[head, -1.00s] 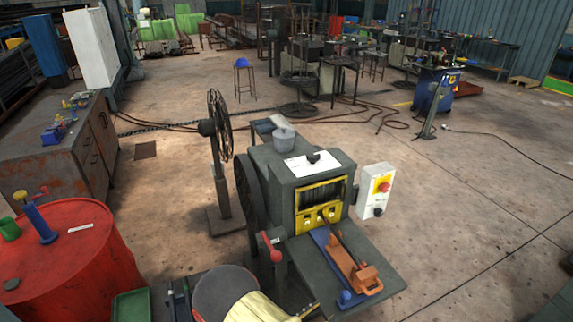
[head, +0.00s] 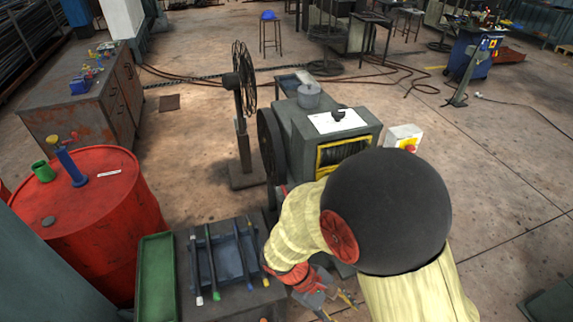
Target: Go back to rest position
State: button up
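My arm, in yellow cloth sleeves with a large black ball-shaped joint, fills the lower right of the head view. My gripper (head: 335,305) is low in the picture, left of the black joint, pointing down and to the right. Its two yellowish fingertips show small and apart, with nothing seen between them. The capstan machine (head: 306,125) stands just behind the arm. Its drum opening with the yellow frame (head: 330,158) is partly hidden. The machine's front shelf with the orange tool is hidden behind my arm.
A tray of long-handled tools (head: 228,258) and a green bin (head: 157,275) lie close left of the gripper. A red barrel (head: 100,215) stands at the left, with a rusty workbench (head: 85,120) behind it.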

jog(key=d+r+m+t+y+b, duration=0.1)
jog(key=r+m+t+y, duration=0.3)
jog(key=r, duration=0.8)
jog(key=d+r+m+t+y, duration=0.2)
jog(key=r+m+t+y, duration=0.2)
jog(key=r, duration=0.9)
jog(key=m, duration=0.2)
jog(key=shift+s+d+m+t+b, duration=0.2)
jog(key=shift+d+m+t+b, duration=0.1)
jog(key=shift+d+m+b, duration=0.1)
